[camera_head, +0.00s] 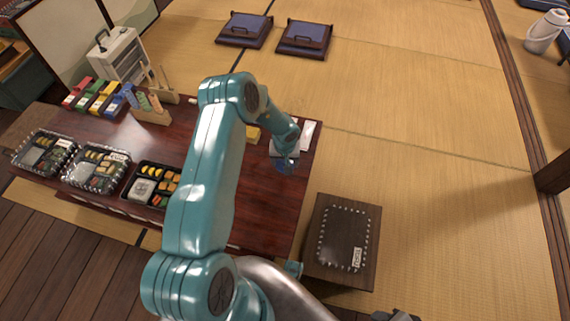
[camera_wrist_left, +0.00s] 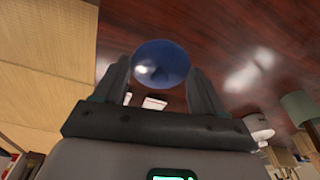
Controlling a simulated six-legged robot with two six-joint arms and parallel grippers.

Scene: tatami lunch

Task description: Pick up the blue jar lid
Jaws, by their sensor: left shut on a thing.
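The blue jar lid (camera_wrist_left: 162,62) is round and glossy. In the left wrist view it sits between the two dark fingers of my left gripper (camera_wrist_left: 160,80), which is shut on it. In the head view my left gripper (camera_head: 285,160) is over the right end of the dark red table (camera_head: 230,205), with the lid at its tip, partly hidden by the wrist. I cannot tell the exact gap between lid and table. A dark part at the bottom edge of the head view may be my right gripper (camera_head: 396,315); its fingers do not show clearly.
Bento boxes (camera_head: 95,168) line the table's near left side. Coloured boxes (camera_head: 95,97) and a wooden rack (camera_head: 150,113) stand behind them. A dark square stool or box (camera_head: 343,240) stands right of the table. Open tatami (camera_head: 430,130) lies to the right.

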